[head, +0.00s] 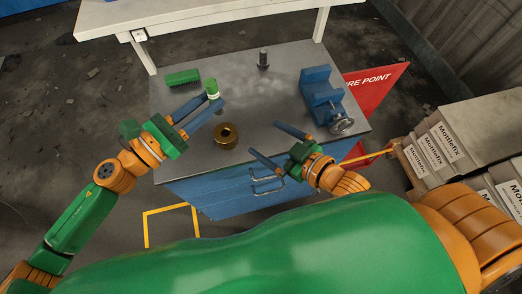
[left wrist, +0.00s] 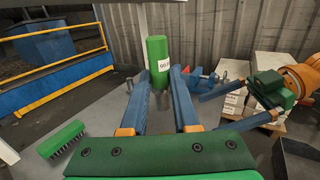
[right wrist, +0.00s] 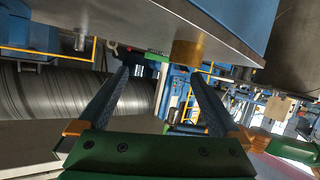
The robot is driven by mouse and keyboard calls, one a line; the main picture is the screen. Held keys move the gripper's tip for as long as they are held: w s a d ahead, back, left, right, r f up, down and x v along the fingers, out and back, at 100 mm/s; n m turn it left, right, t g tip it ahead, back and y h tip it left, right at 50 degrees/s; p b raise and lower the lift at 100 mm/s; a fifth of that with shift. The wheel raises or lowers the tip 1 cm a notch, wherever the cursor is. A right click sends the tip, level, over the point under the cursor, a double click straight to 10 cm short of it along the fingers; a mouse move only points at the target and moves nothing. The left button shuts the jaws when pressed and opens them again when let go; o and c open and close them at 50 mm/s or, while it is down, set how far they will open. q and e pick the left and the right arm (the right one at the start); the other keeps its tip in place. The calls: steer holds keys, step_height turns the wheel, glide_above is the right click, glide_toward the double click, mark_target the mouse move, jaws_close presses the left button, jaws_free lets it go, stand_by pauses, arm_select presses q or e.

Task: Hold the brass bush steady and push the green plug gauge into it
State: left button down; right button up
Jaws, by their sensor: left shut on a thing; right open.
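The green plug gauge (head: 212,87) stands upright in my left gripper (head: 212,101). The left wrist view shows its green body with a white label (left wrist: 158,60) and a grey lower part between the fingers. The brass bush (head: 227,135), a round piece with a dark central hole, sits on the grey bench top, nearer me than the gauge and slightly right of it. My right gripper (head: 265,138) is open and empty, to the right of the bush and apart from it. In the right wrist view the bush (right wrist: 188,53) shows beyond the fingers, near the bench edge.
A blue vise (head: 317,92) stands at the bench's right side. A green brush (head: 182,77) lies at the back left, and a dark upright cylinder (head: 263,59) stands at the back. The bench top (head: 265,93) is clear between them. Boxes (head: 438,145) are stacked off to the right.

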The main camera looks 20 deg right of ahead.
mark_target(235, 140)
steer(key=shift+g+y, duration=0.6)
steer(key=shift+y, duration=0.1)
steer(key=w+a+f, duration=0.1)
steer(key=w+a, duration=0.1)
steer(key=a, duration=0.1)
steer(key=w+a+f, duration=0.2)
steer(key=a, duration=0.1)
steer(key=w+a+f, duration=0.1)
steer(key=w+a, duration=0.1)
steer(key=a, duration=0.1)
steer(key=shift+w+a+f, duration=0.2)
steer(key=shift+a+f, duration=0.1)
steer(key=shift+f, duration=0.05)
steer(key=shift+c, duration=0.2)
jaws_close()
